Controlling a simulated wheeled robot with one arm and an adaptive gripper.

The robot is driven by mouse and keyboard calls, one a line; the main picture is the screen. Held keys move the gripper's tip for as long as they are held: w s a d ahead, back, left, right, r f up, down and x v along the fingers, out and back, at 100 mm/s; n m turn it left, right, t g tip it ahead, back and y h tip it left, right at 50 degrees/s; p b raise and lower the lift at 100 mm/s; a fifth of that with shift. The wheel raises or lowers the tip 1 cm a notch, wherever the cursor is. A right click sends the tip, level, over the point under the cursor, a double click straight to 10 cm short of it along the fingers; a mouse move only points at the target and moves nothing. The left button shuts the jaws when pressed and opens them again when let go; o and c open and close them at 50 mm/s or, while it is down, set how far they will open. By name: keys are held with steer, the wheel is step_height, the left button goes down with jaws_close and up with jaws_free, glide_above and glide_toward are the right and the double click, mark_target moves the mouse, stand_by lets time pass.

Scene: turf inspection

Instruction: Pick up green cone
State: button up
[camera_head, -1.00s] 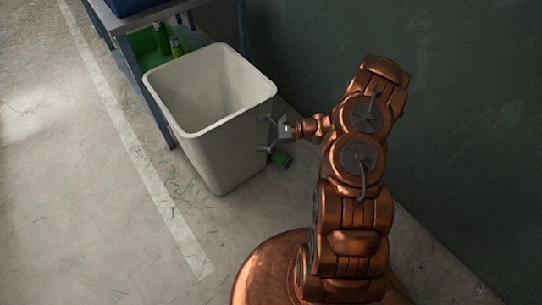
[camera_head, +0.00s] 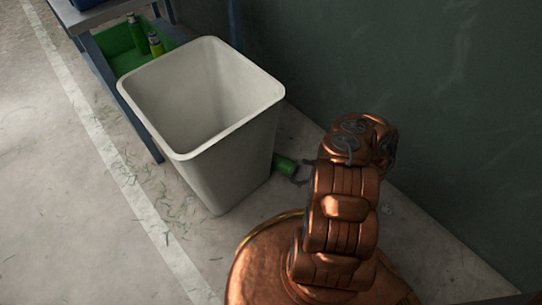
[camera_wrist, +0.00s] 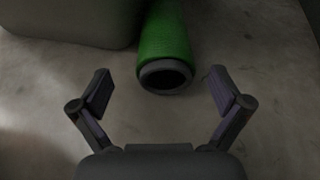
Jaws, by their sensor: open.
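The green cone (camera_head: 285,165) lies on its side on the floor against the right foot of the white bin. It looks more like a green tube, with a dark grey rim around a hollow end. In the wrist view the green cone (camera_wrist: 165,38) points its hollow end at my gripper (camera_wrist: 160,92). My gripper is open and empty, one finger on each side of that end, with gaps on both sides. Its far end is hidden beyond the top edge of the wrist view. In the head view my gripper is mostly hidden behind my arm.
The white bin (camera_head: 240,150) stands left of the cone. A dark wall (camera_head: 400,70) rises at the right. Floor is open at the left.

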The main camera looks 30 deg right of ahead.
mark_target(286, 166)
steer(key=b+x, duration=0.1)
steer(key=x, duration=0.1)
steer(key=b+x, duration=0.1)
steer(key=x, duration=0.1)
steer(key=b+x, duration=0.1)
steer(key=x, duration=0.1)
steer(key=shift+w+d+f, duration=0.25)
steer(key=shift+w+f, duration=0.05)
steer(key=shift+f, duration=0.15)
steer(key=shift+w+a+f, duration=0.1)
steer(key=shift+w+a, duration=0.1)
steer(key=shift+w, duration=0.25)
steer(key=shift+c, duration=0.3)
steer(key=c, duration=1.2)
steer(key=shift+c, duration=0.2)
